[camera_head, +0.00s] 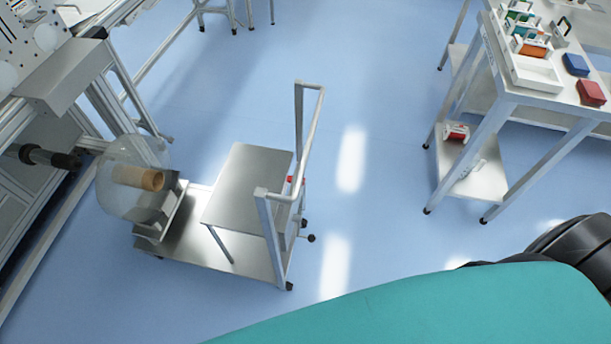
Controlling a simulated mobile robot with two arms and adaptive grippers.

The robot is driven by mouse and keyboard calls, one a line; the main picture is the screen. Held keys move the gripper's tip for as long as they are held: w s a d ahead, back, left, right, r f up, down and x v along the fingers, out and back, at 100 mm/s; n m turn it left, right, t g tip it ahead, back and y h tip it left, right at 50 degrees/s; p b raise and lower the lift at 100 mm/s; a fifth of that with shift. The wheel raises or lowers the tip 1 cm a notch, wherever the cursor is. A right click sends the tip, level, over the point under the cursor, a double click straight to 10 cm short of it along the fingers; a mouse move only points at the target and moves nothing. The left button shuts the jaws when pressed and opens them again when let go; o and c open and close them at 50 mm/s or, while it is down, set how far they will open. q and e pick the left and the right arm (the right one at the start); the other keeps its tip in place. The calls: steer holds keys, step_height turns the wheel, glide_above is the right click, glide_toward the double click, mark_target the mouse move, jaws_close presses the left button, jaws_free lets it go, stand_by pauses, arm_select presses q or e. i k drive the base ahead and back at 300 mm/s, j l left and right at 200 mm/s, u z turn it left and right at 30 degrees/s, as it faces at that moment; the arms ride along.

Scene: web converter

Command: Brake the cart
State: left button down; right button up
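The metal cart (180,240) stands on the blue floor in the left middle of the head view. It has a low platform, a raised flat shelf (248,188) and an upright push handle (308,137) on its right side. A roll with a brown core and a clear round disc (122,172) sits at its left end. A small red part (291,180) shows near the handle post. Black casters show at the lower edge. I cannot tell the brake's state. Neither of my grippers is in view.
A machine frame (70,72) stands close on the cart's left. A white table (550,92) with trays, a blue box (576,64) and a red box (591,92) stands at upper right. The floor (380,200) between cart and table is clear.

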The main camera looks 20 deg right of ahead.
mark_target(288, 179)
steer(key=k+l+z, duration=0.1)
steer(key=l, duration=0.6)
steer(key=i+l+u, duration=0.15)
steer(key=l, duration=0.15)
steer(key=i+l+u, duration=0.1)
steer(key=l, duration=0.25)
steer(key=i+l+u, duration=0.15)
steer(key=l, duration=0.15)
steer(key=l+u, duration=0.1)
steer(key=l, duration=0.25)
steer(key=i, duration=0.05)
